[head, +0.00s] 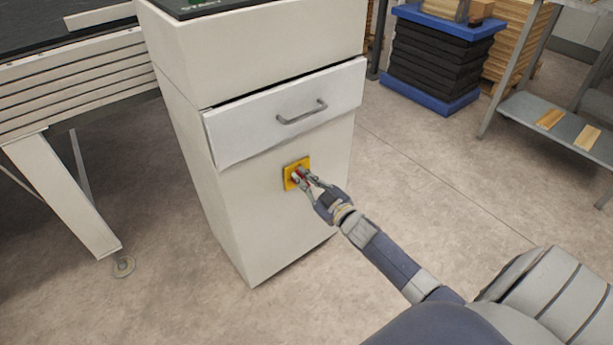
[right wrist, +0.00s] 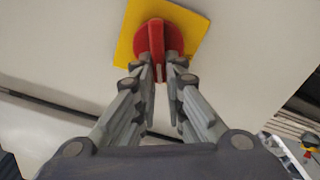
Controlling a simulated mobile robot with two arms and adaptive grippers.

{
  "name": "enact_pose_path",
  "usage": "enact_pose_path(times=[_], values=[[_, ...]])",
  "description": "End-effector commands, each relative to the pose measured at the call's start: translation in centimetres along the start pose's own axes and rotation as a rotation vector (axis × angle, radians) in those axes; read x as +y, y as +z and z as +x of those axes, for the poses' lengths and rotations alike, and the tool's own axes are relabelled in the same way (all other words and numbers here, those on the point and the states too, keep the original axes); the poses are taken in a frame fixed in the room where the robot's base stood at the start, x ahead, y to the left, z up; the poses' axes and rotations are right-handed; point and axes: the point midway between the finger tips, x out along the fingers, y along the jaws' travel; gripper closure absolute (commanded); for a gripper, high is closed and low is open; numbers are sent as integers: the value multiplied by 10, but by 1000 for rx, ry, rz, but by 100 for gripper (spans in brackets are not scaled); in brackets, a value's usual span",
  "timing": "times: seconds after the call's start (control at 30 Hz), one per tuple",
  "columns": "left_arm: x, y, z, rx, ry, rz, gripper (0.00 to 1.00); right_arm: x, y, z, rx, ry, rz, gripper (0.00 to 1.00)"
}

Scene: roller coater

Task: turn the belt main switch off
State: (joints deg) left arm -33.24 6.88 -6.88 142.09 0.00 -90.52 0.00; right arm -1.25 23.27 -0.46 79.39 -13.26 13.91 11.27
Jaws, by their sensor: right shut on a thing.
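The belt main switch is a red rotary knob (right wrist: 158,38) on a yellow square plate (right wrist: 192,22), fixed to the front of a white cabinet (head: 280,218). In the head view the yellow plate (head: 289,184) sits below the drawer, with the red knob mostly hidden by my gripper. My right gripper (head: 301,177) is at the knob. In the right wrist view its two fingers (right wrist: 161,72) are shut on the grip bar of the knob, one on each side. My left gripper is not in view.
A drawer (head: 290,110) with a handle sticks out slightly above the switch. A conveyor frame (head: 60,90) stands at the left. A stack of dark trays (head: 436,60) and a metal shelf (head: 545,115) stand at the back right. The floor right of the cabinet is clear.

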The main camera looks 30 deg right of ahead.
Motion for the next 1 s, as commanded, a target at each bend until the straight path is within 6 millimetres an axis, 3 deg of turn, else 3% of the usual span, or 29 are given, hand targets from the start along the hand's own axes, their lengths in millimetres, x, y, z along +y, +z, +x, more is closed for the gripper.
enact_pose_path(times=[0.47,1.0], values=[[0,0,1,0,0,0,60,-13,4,0,0,0,-453,100],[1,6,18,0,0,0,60,-23,13,0,0,-1,-932,100]])
